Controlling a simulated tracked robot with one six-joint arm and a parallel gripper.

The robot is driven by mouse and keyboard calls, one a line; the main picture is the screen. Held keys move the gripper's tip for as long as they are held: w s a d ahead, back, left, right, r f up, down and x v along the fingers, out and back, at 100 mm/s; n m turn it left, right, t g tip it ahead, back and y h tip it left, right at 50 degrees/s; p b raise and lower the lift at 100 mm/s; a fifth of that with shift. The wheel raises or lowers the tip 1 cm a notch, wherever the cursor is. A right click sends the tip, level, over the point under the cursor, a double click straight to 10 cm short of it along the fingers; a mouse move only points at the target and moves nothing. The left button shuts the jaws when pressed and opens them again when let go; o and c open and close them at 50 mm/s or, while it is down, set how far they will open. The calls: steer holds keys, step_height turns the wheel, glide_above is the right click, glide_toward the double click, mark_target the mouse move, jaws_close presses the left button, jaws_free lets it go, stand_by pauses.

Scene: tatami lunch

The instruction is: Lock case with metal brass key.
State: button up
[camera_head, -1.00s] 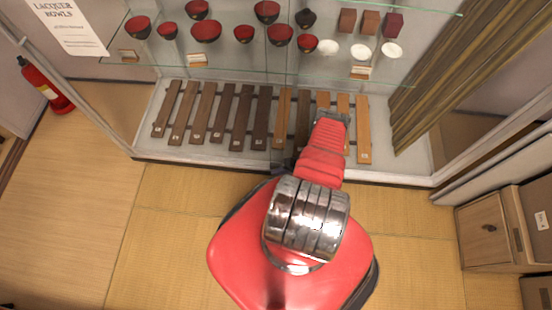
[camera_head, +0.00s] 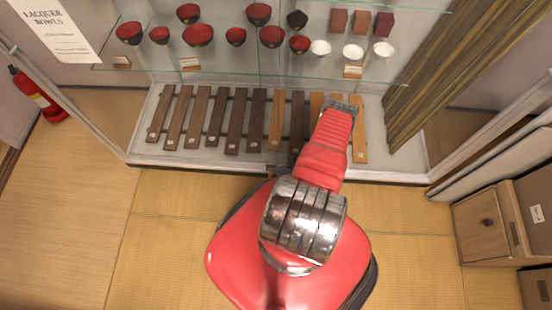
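A glass display case (camera_head: 140,150) stands ahead of me, with red and black bowls on a glass shelf and wooden slats on its floor. Its front faces me, and my red arm reaches toward it and overlaps its lower front edge. The arm's far end (camera_head: 340,106) shows near the slats in the picture, but I cannot make out gripper fingers or whether they hold anything. No brass key is visible. The case's lock is not clearly visible; the arm hides part of the lower front edge.
A red fire extinguisher (camera_head: 38,95) stands at the left by the wall. A wooden drawer cabinet (camera_head: 485,225) is at the right. Long brown boards (camera_head: 437,70) lean at the case's right. The tatami floor (camera_head: 165,245) is clear left of my body.

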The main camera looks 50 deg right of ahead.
steer(key=v, duration=0.9)
steer(key=shift+s, duration=0.1)
